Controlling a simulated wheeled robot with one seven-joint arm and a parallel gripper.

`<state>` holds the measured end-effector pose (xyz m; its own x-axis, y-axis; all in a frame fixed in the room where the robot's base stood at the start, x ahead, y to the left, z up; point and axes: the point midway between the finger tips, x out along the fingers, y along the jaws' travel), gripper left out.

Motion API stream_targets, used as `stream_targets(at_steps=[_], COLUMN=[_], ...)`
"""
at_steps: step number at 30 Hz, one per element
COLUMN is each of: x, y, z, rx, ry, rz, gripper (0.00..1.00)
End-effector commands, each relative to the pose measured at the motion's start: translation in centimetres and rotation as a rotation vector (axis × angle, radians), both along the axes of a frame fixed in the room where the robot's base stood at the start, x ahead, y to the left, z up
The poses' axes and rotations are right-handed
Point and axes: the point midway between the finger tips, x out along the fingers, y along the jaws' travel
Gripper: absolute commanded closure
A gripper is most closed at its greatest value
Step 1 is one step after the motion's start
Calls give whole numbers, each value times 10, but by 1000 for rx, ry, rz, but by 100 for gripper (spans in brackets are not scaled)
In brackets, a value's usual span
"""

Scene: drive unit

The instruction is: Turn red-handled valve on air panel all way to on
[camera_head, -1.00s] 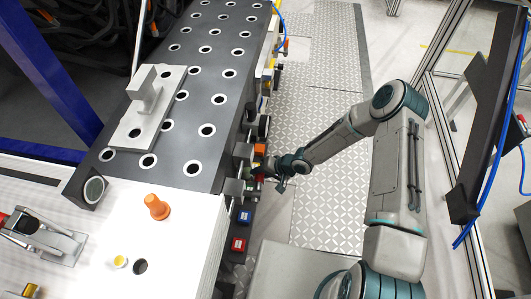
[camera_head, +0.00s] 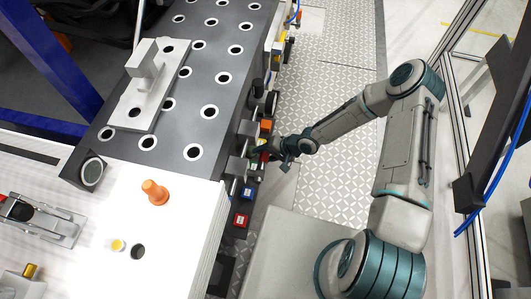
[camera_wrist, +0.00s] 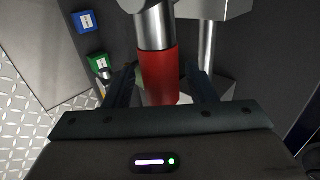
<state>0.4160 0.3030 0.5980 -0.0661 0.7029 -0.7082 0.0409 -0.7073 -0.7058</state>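The valve's red handle (camera_wrist: 159,75) is a red sleeve on a silver metal rod, seen in the middle of the wrist view. My gripper (camera_wrist: 163,80) is open, with one dark finger on each side of the red handle. Narrow gaps seem to show between the fingers and the handle; contact cannot be told. In the head view my gripper (camera_head: 273,150) is at the side of the air panel (camera_head: 240,183). The handle is mostly hidden there by the gripper.
A blue block (camera_wrist: 85,21) and a green block (camera_wrist: 98,62) sit on the dark panel left of the handle. A second silver rod (camera_wrist: 206,45) stands close on the right. An orange block (camera_head: 266,126) and a red block (camera_head: 241,221) flank my gripper along the panel.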

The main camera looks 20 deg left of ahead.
Motion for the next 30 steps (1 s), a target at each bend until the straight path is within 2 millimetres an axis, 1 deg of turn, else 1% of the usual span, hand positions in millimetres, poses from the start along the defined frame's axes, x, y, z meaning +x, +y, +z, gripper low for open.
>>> stream_targets(at_steps=[7,11,17,24,30], x=[1,1,4,6,7], y=[0,-4,-23,-46,-64], z=[1,5,23,51,67], rx=[1,2,2,0,-2], ry=[-1,-1,-3,-6,-7], rz=[0,-2,-4,-1,3], gripper=[50,50,50,50,50])
